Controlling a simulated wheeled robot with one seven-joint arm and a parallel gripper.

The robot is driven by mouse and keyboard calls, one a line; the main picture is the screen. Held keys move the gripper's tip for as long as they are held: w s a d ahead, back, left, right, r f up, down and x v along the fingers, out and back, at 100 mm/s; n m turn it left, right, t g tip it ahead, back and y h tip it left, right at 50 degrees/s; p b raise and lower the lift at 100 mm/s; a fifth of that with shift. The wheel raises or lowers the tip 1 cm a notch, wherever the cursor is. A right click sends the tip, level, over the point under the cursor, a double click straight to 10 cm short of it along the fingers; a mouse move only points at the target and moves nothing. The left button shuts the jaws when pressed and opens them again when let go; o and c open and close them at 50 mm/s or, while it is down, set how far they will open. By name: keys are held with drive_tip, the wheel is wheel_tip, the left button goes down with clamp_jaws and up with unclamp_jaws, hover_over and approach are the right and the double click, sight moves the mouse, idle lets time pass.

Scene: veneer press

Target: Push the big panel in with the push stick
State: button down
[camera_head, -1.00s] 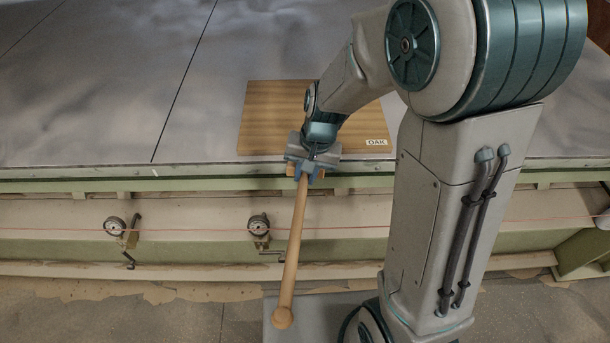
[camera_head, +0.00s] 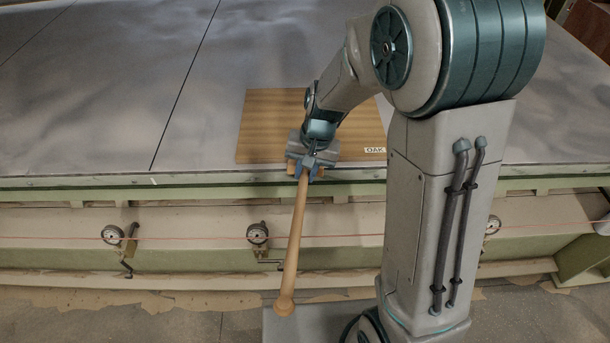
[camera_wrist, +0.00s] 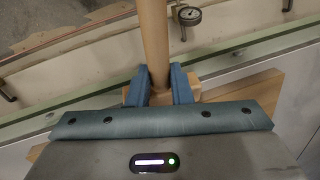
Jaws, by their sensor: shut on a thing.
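The big panel (camera_head: 262,125) is a flat wooden board marked OAK. It lies on the grey press bed near its front edge, partly hidden behind my arm. Its edges also show in the wrist view (camera_wrist: 262,88) on both sides of my gripper. The push stick (camera_head: 293,245) is a long wooden rod with a knob at its near, lower end and a block at its head. My gripper (camera_head: 305,168) is shut on the rod close to the block, at the panel's front edge. In the wrist view, the blue fingers (camera_wrist: 159,85) flank the rod. Contact between block and panel cannot be told.
The grey press bed (camera_head: 90,100) is clear to the left of the panel, with a dark seam. Below its green front edge, dials (camera_head: 257,232) and small cranks line the frame. A thin red line (camera_head: 180,238) runs across the front.

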drive_tip(key=shift+w+d+p, duration=0.4)
drive_tip(key=shift+w+d, duration=0.05)
drive_tip(key=shift+w, duration=2.35)
drive_tip(key=shift+w+d+p, duration=0.4)
drive_tip(key=shift+w+d, duration=0.05)
drive_tip(key=shift+w, duration=2.35)
drive_tip(key=shift+w+d+p, duration=0.4)
drive_tip(key=shift+w+d, duration=0.05)
drive_tip(key=shift+w, duration=2.35)
drive_tip(key=shift+s, duration=0.15)
drive_tip(key=s+r, duration=0.1)
drive_tip(key=s, duration=0.2)
drive_tip(key=s+a+r, duration=0.1)
drive_tip(key=s, duration=0.2)
drive_tip(key=s+r+b, duration=0.1)
drive_tip(key=s, duration=0.2)
drive_tip(key=shift+s+a, duration=0.3)
drive_tip(key=shift+s, duration=0.1)
drive_tip(key=shift+f, duration=0.1)
